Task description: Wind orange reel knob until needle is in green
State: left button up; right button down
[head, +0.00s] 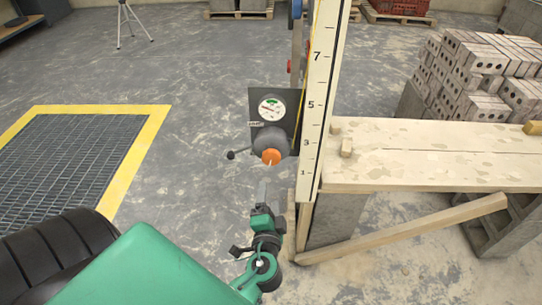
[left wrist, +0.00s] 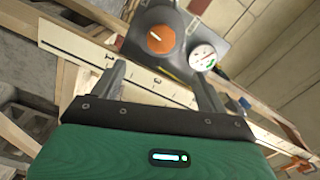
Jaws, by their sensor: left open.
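The orange reel knob (head: 271,157) sticks out from the front of a grey reel (head: 268,140) on a dark plate fixed to the upright board. Above it is a round white gauge (head: 272,107) with a green zone near the top; the needle is too small to read surely. My left gripper (head: 264,191) is open and empty, just below and in front of the knob, apart from it. In the left wrist view, the orange knob (left wrist: 160,40) lies beyond the open fingers (left wrist: 160,84), slightly above their gap, with the gauge (left wrist: 202,56) to its right. My right gripper is out of view.
A small crank with a black ball (head: 231,155) juts left of the reel. The numbered board (head: 319,95) stands close on the right, beside a plank bench (head: 430,155) and stacked bricks (head: 485,70). A yellow-edged floor grate (head: 100,110) lies left; floor between is clear.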

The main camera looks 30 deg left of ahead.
aim_at(271, 161)
pick_arm(q)
jog(key=w+a+n+p, duration=0.1)
jog(key=w+a+n, duration=0.1)
jog(key=w+n, duration=0.1)
jog(key=w+a+n+p, duration=0.1)
jog(key=w+a+n, duration=0.1)
jog(key=w+n, duration=0.2)
jog(key=w+a+n+p, duration=0.1)
jog(key=w+a+n, duration=0.1)
jog(key=n, duration=0.4)
jog(key=shift+w+a+n+p, duration=0.35)
jog(key=shift+w+n, duration=0.05)
jog(key=shift+w, duration=0.45)
jog(key=shift+w+a+f, duration=0.15)
jog(key=shift+w+a, duration=0.2)
jog(key=shift+w, duration=0.15)
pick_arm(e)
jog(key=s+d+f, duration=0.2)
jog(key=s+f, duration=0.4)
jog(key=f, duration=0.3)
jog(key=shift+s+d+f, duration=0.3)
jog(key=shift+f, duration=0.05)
pick_arm(q)
jog(key=c, duration=1)
